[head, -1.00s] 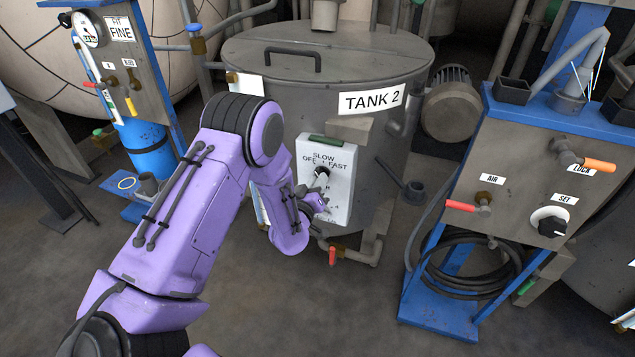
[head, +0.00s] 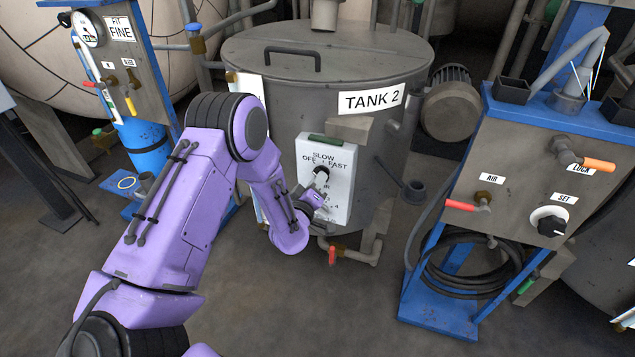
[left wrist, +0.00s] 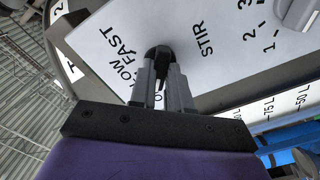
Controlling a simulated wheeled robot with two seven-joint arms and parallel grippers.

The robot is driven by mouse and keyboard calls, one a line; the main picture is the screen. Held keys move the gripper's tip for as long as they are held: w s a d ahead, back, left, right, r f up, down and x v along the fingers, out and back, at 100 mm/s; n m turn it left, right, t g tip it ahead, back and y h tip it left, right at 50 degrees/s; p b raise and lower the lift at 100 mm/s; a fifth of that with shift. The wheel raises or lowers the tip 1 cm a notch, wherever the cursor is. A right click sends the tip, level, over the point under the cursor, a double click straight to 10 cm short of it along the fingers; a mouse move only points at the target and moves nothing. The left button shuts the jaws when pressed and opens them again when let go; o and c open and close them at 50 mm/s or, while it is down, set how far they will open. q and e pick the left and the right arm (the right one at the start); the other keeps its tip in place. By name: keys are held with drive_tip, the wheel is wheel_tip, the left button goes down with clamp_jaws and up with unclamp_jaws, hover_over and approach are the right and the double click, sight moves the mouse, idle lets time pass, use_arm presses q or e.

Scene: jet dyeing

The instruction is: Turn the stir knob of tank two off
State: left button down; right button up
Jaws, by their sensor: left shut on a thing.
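Tank 2 (head: 285,105) is a grey lidded vessel in the middle of the head view. On its front is a white control panel (head: 341,190) marked SLOW, OFF and FAST. The black stir knob (head: 321,174) sits below these words. It also shows in the left wrist view (left wrist: 159,51), beside the word STIR. My left gripper (head: 320,186) reaches the panel from below left and is shut on the stir knob, with its two fingers (left wrist: 162,75) on either side of it. The fingers hide part of the knob, so I cannot tell its setting. My right gripper is not in view.
A grey knob (left wrist: 300,12) with numbers beside it is close to my left gripper. A red-handled valve (head: 332,256) is below the panel. A blue-framed station (head: 545,160) with AIR, LOCK and SET controls stands at right. Open floor lies in front.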

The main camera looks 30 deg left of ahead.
use_arm(q)
drive_tip(key=shift+f, duration=0.1)
drive_tip(key=c, duration=1.1)
unclamp_jaws()
drive_tip(key=b+v, duration=0.1)
drive_tip(key=v, duration=0.9)
drive_tip(key=shift+s, duration=0.3)
drive_tip(key=s+d+f+m+g+h+p, duration=0.15)
drive_tip(key=s+f+m+g+p, duration=0.3)
drive_tip(key=s+f+g, duration=0.65)
drive_tip(key=s+f+g+p, duration=0.1)
drive_tip(key=s, duration=0.4)
drive_tip(key=s+d+f+m+g+p, duration=0.1)
drive_tip(key=s, duration=0.5)
drive_tip(key=s+d+f+g+p, duration=0.1)
drive_tip(key=s, duration=0.4)
drive_tip(key=shift+s+d+m+y, duration=0.2)
drive_tip(key=shift+m+y, duration=0.05)
